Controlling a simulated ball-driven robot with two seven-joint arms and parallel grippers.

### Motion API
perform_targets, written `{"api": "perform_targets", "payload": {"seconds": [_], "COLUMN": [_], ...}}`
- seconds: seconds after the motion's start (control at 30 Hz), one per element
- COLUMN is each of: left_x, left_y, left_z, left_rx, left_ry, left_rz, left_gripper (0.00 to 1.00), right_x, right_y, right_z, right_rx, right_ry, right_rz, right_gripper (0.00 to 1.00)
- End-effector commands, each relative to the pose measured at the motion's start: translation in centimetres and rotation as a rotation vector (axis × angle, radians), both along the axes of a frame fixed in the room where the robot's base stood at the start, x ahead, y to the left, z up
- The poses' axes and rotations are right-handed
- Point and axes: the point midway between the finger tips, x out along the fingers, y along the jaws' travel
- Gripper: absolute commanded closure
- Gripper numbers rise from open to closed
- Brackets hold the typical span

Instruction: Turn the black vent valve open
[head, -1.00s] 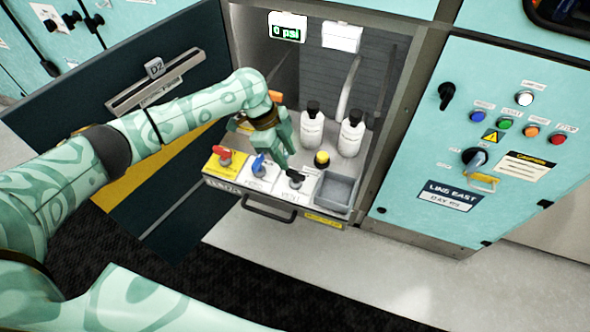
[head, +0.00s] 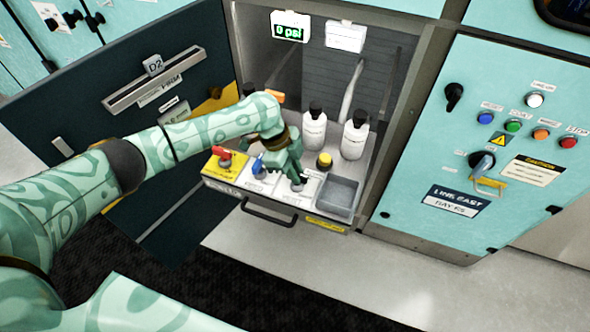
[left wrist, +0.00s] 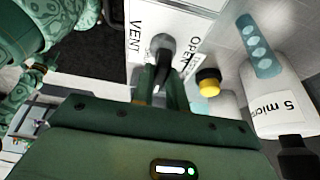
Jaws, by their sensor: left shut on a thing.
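The black vent valve (head: 298,186) sits on a white plate at the right end of the valve row on the pulled-out drawer. In the left wrist view its dark handle (left wrist: 162,46) stands between the printed words VENT and OPEN. My left gripper (head: 297,180) reaches down onto it from above and hides most of it in the head view. In the left wrist view my left gripper's fingers (left wrist: 160,80) are closed on the handle. The handle's exact angle is hard to tell. My right gripper does not show.
A red valve (head: 224,160) and a blue valve (head: 257,165) stand left of the black one. A yellow-topped button (head: 324,160), white bottles (head: 313,130) and a grey bin (head: 339,196) are close by. A display (head: 289,29) reads 0 psi.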

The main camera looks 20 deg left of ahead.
Motion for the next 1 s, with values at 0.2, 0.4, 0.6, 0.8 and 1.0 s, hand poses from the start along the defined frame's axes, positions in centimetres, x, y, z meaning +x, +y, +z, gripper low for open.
{"api": "perform_targets", "payload": {"seconds": [0.2,0.4,0.6,0.8,1.0], "left_x": [0.0,-0.2,-0.3,-0.4,-0.5], "left_y": [0.0,-0.1,-0.1,-0.2,-0.3], "left_z": [0.2,0.5,0.8,0.7,0.7], "left_rx": [0.001,0.0,-0.002,-0.001,-0.002], "left_ry": [-0.001,-0.001,0.0,0.001,0.001], "left_rz": [0.035,0.137,0.305,0.495,0.687], "left_gripper": [1.0,1.0,1.0,1.0,1.0], "right_x": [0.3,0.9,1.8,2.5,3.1], "right_y": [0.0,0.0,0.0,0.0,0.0], "right_z": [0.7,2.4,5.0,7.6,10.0], "right_rx": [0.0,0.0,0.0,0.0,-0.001], "right_ry": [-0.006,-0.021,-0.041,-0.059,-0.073], "right_rz": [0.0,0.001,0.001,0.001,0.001], "right_gripper": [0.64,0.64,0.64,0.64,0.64]}}
